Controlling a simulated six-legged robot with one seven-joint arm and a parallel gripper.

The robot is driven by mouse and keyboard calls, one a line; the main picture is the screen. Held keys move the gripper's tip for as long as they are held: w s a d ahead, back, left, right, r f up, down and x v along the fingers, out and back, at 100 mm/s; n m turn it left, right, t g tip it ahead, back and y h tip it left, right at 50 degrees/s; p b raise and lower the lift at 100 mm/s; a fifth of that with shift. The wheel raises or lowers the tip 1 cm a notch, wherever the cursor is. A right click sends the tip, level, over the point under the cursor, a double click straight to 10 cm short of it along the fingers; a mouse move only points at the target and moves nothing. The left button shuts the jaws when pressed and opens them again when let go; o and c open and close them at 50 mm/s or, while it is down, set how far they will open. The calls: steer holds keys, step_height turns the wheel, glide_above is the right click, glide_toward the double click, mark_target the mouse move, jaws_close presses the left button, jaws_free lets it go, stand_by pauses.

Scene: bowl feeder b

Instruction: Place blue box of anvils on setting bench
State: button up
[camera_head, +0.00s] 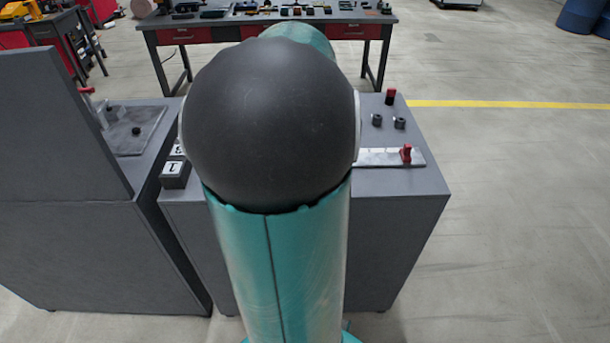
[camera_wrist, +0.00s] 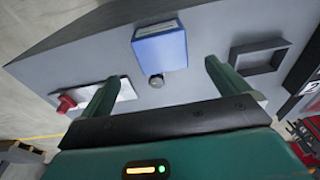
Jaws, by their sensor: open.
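The blue box (camera_wrist: 160,47), with a pale label on one edge, rests on a grey surface in the wrist view. My gripper (camera_wrist: 160,72) is open and empty, its two green fingers spread below the box in the picture, with the box just beyond and between the fingertips. They appear apart from the box. In the head view my arm covers the middle of a grey bench (camera_head: 400,215), and neither the box nor the gripper shows there. I cannot tell which surface is the setting bench.
In the wrist view an empty dark square frame (camera_wrist: 261,57) is right of the box, and a red knob (camera_wrist: 66,104) is left. A grey cabinet (camera_head: 90,230) stands left; floor is clear right.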

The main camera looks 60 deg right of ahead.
steer(key=f, duration=0.3)
steer(key=w+f, duration=0.1)
steer(key=f, duration=0.1)
steer(key=shift+d+f, duration=0.25)
steer(key=shift+f, duration=0.1)
steer(key=f, duration=0.4)
steer(key=shift+s+d+f, duration=0.15)
steer(key=shift+d+f, duration=0.1)
steer(key=shift+d, duration=0.15)
steer(key=c, duration=1.3)
steer(key=shift+c, duration=0.2)
